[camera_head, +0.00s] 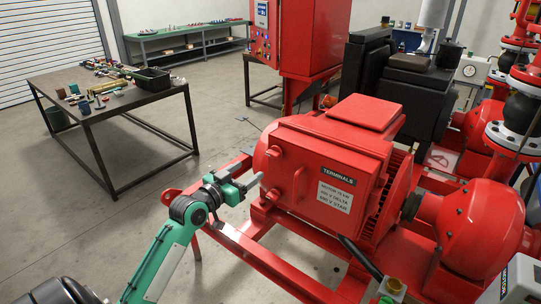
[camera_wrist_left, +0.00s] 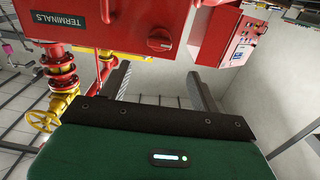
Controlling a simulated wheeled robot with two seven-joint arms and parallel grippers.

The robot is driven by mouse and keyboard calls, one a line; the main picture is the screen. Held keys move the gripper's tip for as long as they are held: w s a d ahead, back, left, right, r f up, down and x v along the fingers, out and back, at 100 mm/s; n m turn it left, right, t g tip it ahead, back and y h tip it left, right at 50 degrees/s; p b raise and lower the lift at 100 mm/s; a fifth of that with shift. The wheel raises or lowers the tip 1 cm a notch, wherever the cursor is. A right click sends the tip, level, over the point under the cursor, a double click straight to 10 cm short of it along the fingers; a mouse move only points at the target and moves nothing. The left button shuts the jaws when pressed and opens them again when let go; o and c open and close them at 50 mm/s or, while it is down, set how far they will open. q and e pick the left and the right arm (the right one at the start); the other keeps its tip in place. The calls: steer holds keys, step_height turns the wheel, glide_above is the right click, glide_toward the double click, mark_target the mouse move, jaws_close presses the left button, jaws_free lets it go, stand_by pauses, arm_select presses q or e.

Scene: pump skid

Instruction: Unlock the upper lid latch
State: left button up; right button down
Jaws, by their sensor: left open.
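The red terminal box (camera_head: 330,150) has a lid face with a TERMINALS label (camera_head: 338,176) and a grab handle (camera_head: 299,186). The upper lid latch (camera_head: 275,152) is a round red knob at the lid's left edge, and a lower latch (camera_head: 272,195) sits below it. My left gripper (camera_head: 256,184) is open and empty, left of the lid near the lower latch in the picture. In the left wrist view the box appears upside down. The upper latch (camera_wrist_left: 160,42) lies just beyond and between the open fingers (camera_wrist_left: 158,70), apart from them. My right gripper is out of view.
The red skid frame (camera_head: 245,248) runs below the motor. A workbench (camera_head: 88,112) with small parts and a black bin (camera_head: 152,79) stands at left. A red control cabinet (camera_head: 300,40) stands behind. The floor between bench and skid is mostly free.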

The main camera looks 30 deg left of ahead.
mark_target(271, 155)
arm_select(q)
steer(key=w+p, duration=0.1)
steer(key=w, duration=0.2)
steer(key=w+p, duration=0.1)
steer(key=w, duration=0.2)
steer(key=w+p, duration=0.1)
steer(key=w, duration=0.2)
steer(key=shift+w+d+r, duration=0.15)
steer(key=shift+w+d, duration=0.35)
steer(key=shift+w, duration=0.5)
steer(key=c, duration=1)
